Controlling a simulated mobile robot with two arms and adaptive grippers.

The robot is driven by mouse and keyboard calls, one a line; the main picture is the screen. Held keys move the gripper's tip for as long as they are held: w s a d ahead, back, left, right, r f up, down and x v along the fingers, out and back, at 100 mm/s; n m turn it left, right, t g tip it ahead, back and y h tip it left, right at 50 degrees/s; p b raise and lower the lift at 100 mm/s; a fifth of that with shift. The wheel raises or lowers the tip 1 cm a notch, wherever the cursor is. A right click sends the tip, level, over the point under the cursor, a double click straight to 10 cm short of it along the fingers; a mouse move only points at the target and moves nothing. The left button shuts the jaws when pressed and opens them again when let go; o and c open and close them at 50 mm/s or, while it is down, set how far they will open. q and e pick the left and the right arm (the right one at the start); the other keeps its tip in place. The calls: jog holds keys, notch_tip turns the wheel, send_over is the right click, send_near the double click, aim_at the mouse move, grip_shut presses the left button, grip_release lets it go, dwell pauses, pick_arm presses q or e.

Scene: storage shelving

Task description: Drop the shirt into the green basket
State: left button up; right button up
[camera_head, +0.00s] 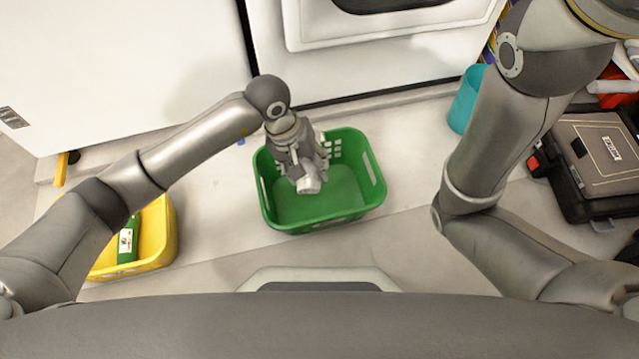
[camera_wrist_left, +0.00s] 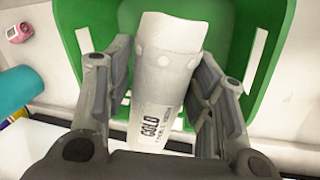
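The green basket (camera_head: 372,205) stands on the floor in front of a white appliance and looks empty inside. My left gripper (camera_head: 306,165) is over the basket, pointing down into it. It is shut on a rolled whitish shirt (camera_wrist_left: 160,90) with dark "GOLD" lettering. The shirt lies between the two fingers, and its far end sticks out over the green basket (camera_wrist_left: 245,30) in the left wrist view. In the head view only a small part of the shirt (camera_head: 309,184) shows below the gripper. My right arm shows at the right, but its gripper is out of view.
A yellow basket (camera_head: 165,235) with a green item (camera_head: 127,243) stands at the left. A teal bin (camera_head: 466,100) is right of the green basket. A dark toolbox (camera_head: 600,150) is at the far right. Bare floor lies between the two baskets.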

pick_arm(q)
jog(key=o, duration=0.4)
jog(key=shift+o, duration=0.2)
jog(key=v, duration=1.2)
